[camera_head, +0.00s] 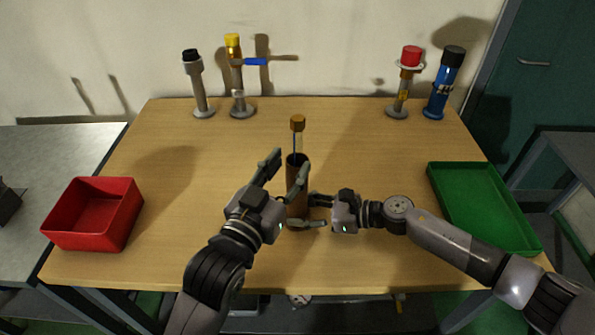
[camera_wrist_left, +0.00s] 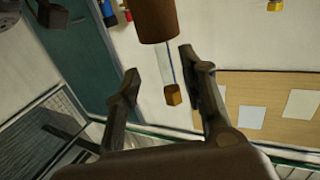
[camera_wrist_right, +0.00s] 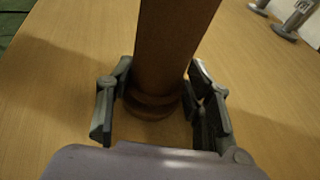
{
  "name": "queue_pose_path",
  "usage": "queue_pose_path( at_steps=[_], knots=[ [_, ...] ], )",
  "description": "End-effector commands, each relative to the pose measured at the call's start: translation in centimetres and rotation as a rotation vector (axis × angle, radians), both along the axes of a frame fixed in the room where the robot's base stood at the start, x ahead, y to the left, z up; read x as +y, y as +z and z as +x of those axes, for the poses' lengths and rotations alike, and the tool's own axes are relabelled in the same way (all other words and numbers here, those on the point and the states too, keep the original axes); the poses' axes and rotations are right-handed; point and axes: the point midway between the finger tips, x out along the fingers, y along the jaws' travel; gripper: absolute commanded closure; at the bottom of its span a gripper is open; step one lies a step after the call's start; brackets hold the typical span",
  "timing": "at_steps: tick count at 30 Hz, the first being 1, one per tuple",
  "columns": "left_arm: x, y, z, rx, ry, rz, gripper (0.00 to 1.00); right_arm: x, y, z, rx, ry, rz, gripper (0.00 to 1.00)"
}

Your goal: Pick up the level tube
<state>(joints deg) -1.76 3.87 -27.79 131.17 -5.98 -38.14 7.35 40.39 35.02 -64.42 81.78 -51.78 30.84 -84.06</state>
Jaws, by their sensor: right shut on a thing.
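The level tube (camera_head: 298,140) is a thin clear tube with a blue line and an amber cap. It stands upright in a brown cylindrical holder (camera_head: 297,190) on the table, its upper part sticking out. In the left wrist view the tube (camera_wrist_left: 165,65) and its cap (camera_wrist_left: 172,96) show between the fingers, with the holder (camera_wrist_left: 156,18) above. My left gripper (camera_head: 286,166) is open, its fingers on either side of the tube, with a gap left. My right gripper (camera_head: 314,212) is shut on the holder near its base, which also shows in the right wrist view (camera_wrist_right: 170,45).
A red bin (camera_head: 95,214) is at the left and a green tray (camera_head: 485,207) at the right. Along the back stand a black-capped grey stand (camera_head: 197,88), a yellow-capped one (camera_head: 236,80), a red-capped one (camera_head: 405,82) and a blue cylinder (camera_head: 441,92). The table (camera_head: 350,140) behind the holder is clear.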

Motion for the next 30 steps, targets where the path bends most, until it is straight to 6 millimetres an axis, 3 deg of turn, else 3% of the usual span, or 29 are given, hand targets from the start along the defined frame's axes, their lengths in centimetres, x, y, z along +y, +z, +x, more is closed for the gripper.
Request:
queue_pose_path(
  at_steps=[15, 23, 30],
  knots=[
    [-1.9, 0.5, 5.3, -0.001, 0.0, 0.0, 0.62, -0.1, -0.2, 0.0, 0.002, -0.002, -0.003, 0.86],
    [-1.9, 0.5, 5.5, 0.0, 0.0, 0.001, 0.62, -0.1, -0.3, 0.0, 0.002, -0.002, -0.003, 0.86],
    [-1.9, 0.5, 5.4, 0.0, 0.0, 0.001, 0.78, -0.1, -0.3, 0.0, 0.003, -0.002, -0.003, 0.86]
  ],
)
